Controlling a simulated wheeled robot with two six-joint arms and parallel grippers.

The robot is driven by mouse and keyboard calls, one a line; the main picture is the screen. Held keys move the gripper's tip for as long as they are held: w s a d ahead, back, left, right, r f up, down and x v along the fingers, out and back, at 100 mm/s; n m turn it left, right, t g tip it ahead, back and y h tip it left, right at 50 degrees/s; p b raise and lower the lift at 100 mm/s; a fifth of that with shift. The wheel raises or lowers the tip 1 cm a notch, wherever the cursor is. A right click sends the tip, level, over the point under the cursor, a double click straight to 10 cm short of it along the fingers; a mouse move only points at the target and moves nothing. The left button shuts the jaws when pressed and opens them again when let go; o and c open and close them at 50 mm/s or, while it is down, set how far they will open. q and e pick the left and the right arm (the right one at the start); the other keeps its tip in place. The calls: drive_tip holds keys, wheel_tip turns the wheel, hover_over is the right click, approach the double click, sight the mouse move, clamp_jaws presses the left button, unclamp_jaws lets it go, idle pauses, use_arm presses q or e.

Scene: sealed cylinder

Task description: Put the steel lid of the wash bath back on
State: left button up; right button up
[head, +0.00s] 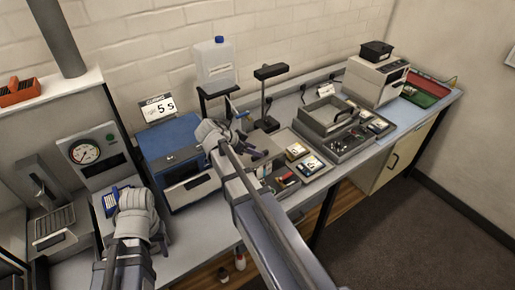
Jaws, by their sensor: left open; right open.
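A grey steel rectangular box (325,117) with a raised rim stands on the right half of the bench. It may be the wash bath or its lid; I cannot tell which at this size. A white bench machine (378,82) with a black box (376,51) on top stands further right. My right gripper (256,155) is open over the bench, left of the steel box and apart from it. My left gripper (158,243) is low at the left, in front of the blue cabinet, and is mostly hidden by its own wrist.
A blue cabinet (168,143) with a "CURING 5 s" sign (157,107) stands left of centre. A white jug (214,64) and a black stand (268,122) stand behind my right gripper. Trays of small parts (311,164) crowd the bench front. A gauge panel (85,152) is at left.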

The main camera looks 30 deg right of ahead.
use_arm(q)
wheel_tip(320, 180, up, 7)
drive_tip(key=p, duration=0.5)
drive_tip(key=shift+p, duration=0.35)
use_arm(e)
drive_tip(key=v, duration=0.9)
drive_tip(key=shift+a+r, duration=0.25)
drive_tip(key=shift+r, duration=0.05)
drive_tip(key=s+a+f+n+y, duration=0.3)
drive_tip(key=s+a+n+y, duration=0.1)
drive_tip(key=s+a+n, duration=0.4)
drive_tip(key=s+a+f+n+g+y, duration=0.1)
drive_tip(key=s+a+f+n+y, duration=0.2)
drive_tip(key=s+a+n, duration=0.4)
drive_tip(key=a+n, duration=0.6)
drive_tip(key=a, duration=0.1)
drive_tip(key=shift+s+f+y, duration=0.15)
drive_tip(key=shift+s+y, duration=0.25)
use_arm(q)
drive_tip(key=shift+f, duration=0.1)
wheel_tip(320, 180, down, 9)
drive_tip(key=b, duration=0.9)
use_arm(e)
wheel_tip(320, 180, down, 9)
drive_tip(key=shift+f, duration=0.1)
use_arm(q)
drive_tip(key=shift+r, duration=0.2)
use_arm(e)
drive_tip(key=shift+r, duration=0.25)
